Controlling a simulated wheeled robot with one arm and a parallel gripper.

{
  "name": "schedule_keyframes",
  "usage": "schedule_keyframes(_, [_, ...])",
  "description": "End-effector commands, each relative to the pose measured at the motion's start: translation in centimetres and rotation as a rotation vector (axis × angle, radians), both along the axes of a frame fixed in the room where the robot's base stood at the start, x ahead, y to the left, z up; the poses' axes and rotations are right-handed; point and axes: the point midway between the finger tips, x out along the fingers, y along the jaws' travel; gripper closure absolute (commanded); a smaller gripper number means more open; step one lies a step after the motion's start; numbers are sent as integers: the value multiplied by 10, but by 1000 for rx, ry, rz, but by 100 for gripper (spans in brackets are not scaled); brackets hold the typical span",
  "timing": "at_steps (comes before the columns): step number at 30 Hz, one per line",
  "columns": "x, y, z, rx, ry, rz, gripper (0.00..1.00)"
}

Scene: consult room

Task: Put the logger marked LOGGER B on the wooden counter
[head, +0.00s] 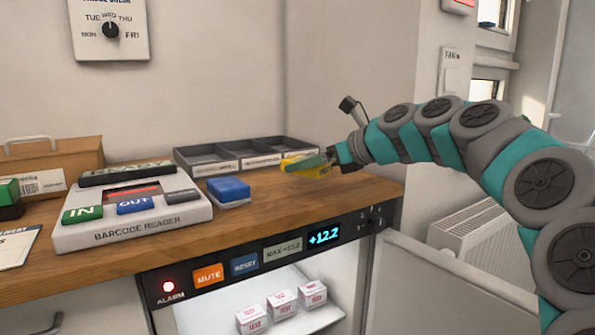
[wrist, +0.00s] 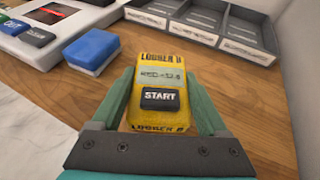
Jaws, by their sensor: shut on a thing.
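The yellow logger (wrist: 158,60) is between my gripper's fingers in the wrist view. It reads LOGGER B and has a small display and a black START button. In the head view the logger (head: 312,167) is seen from the side, partly covered by a finger. My gripper (wrist: 160,105) is shut on it, one green finger on each side. In the head view my gripper (head: 318,162) is over the right part of the wooden counter (head: 290,208). I cannot tell whether the logger touches the counter or is just above it.
A blue block on a white base (head: 229,191) lies left of the logger. A barcode reader (head: 130,220) stands further left. A grey tray with compartments (head: 243,153) is behind, against the wall. Below the counter front is a panel with an ALARM light, buttons and a +12.2 display (head: 324,235).

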Motion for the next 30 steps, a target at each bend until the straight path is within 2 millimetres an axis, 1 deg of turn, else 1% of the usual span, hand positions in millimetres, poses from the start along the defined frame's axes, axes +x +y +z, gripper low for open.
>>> schedule_keyframes(1, [10,2,-2,-1,3,-1,88])
schedule_keyframes(6, [37,8,-5,-1,3,1,88])
schedule_keyframes(12, [64,13,-6,-1,1,1,88])
schedule_keyframes(14, [70,13,-6,0,0,-1,88])
schedule_keyframes(18, [75,15,-7,1,-1,0,88])
schedule_keyframes(22, [76,15,-11,2,0,1,88])
schedule_keyframes(28, [75,16,-36,2,6,4,88])
schedule_keyframes(30, [75,15,-42,1,3,1,88])
